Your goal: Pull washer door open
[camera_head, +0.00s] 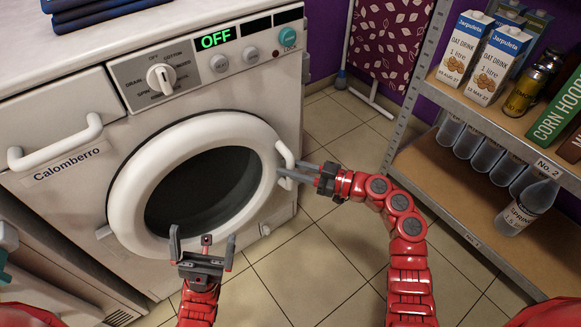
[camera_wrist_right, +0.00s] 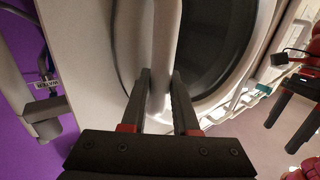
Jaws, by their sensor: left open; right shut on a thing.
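The white washer (camera_head: 60,100) stands at the left, its display reading OFF. Its round door (camera_head: 130,180) has a thick white rim and dark glass, and looks closed against the front. The door handle (camera_head: 284,158) is a white curved bar on the right side of the rim. My right gripper (camera_head: 290,172) is at this handle. In the right wrist view the fingers (camera_wrist_right: 161,95) sit on either side of the white handle (camera_wrist_right: 163,60), shut on it. My left gripper (camera_head: 202,250) is open and empty, in front of the lower part of the door.
A metal shelf (camera_head: 440,125) with oat drink cartons (camera_head: 465,48), jars and bottles stands at the right. The tiled floor (camera_head: 310,260) between washer and shelf is clear. A detergent drawer handle (camera_head: 55,145) sticks out at the washer's left. Folded dark cloth (camera_head: 100,10) lies on top.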

